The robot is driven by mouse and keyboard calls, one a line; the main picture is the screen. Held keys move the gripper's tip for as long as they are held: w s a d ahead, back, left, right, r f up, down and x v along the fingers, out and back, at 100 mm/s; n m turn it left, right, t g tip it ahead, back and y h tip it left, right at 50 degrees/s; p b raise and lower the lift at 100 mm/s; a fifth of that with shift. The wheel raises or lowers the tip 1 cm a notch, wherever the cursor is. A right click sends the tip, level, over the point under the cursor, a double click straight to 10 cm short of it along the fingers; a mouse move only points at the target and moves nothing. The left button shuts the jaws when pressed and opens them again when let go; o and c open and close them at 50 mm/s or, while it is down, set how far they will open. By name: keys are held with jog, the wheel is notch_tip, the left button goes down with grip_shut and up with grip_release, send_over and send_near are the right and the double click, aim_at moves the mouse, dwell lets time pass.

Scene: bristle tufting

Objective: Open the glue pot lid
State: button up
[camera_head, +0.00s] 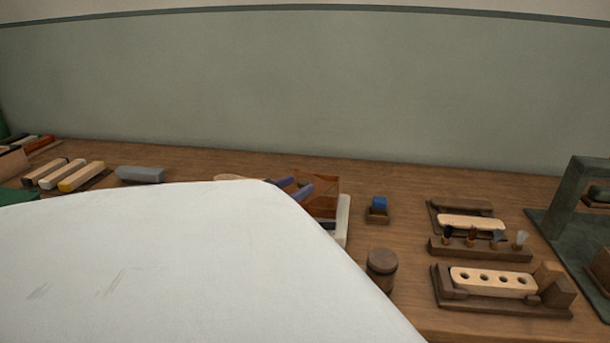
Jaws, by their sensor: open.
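A round dark brown wooden pot (381,282), which looks like the glue pot, stands near the front of the table, right of centre. Its flat round lid (382,259) sits on top and looks closed. The pot's lower left side is close to the edge of a large white surface, probably a link of my own arm, that covers the lower left of the view. My gripper is not visible, so its place relative to the pot cannot be seen.
Right of the pot are a pale block with holes in a wooden holder (556,285) and a rack of bristle tufts (480,249). A dark green press (565,215) stands far right. Bars (82,176) lie left. Bare wood surrounds the pot's right side.

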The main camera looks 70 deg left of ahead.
jog(key=shift+v, duration=1.15)
jog(key=shift+c, duration=0.5)
